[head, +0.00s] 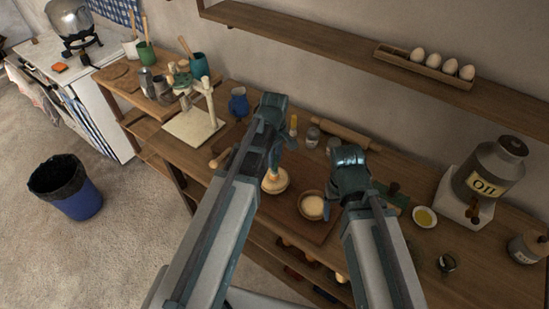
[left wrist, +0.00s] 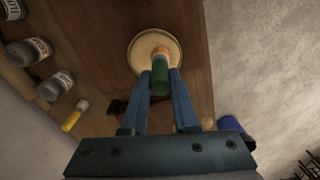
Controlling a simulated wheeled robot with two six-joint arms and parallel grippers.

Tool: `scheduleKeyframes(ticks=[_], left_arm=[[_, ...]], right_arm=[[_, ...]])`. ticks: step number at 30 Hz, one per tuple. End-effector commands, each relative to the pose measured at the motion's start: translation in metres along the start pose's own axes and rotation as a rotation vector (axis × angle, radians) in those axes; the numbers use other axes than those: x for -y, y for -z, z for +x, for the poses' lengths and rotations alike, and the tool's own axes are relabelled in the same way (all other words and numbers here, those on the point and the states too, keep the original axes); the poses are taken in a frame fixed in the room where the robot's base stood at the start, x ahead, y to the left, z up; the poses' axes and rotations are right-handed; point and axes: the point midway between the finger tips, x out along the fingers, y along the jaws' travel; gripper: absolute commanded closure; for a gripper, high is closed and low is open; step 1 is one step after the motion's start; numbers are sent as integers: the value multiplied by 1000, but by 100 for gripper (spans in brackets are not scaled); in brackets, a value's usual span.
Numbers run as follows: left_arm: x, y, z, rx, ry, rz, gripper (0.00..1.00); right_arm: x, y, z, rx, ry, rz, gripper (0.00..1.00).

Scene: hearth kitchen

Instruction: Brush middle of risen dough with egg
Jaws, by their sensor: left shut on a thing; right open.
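My left gripper (left wrist: 160,85) is shut on a brush (left wrist: 160,78) with a green handle and an orange band, held above a round pan of pale dough (left wrist: 142,45) in the left wrist view. The brush tip is hidden, so contact with the dough cannot be told. In the head view the left gripper (head: 277,158) is over the pan (head: 284,186), partly covering it. A second round bowl (head: 312,207) with pale contents stands to its right. A yellow-filled dish (head: 424,217) lies further right. My right gripper (head: 352,180) is open, its fingers mostly hidden.
A rolling pin (head: 346,134) and small jars (head: 312,136) lie along the wall. An oil can (head: 487,172) stands at the right. A blue jug (head: 238,103) and a cream stand (head: 192,125) are to the left. A shelf (head: 320,35) with eggs (head: 433,61) is above.

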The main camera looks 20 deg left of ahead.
Motion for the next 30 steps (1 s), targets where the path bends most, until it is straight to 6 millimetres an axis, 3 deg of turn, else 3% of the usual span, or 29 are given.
scheduleKeyframes(ticks=[30], left_arm=[[0, 0, 20, 0, 0, 0, 100]], right_arm=[[2, 1, 20, 0, 0, 0, 29]])
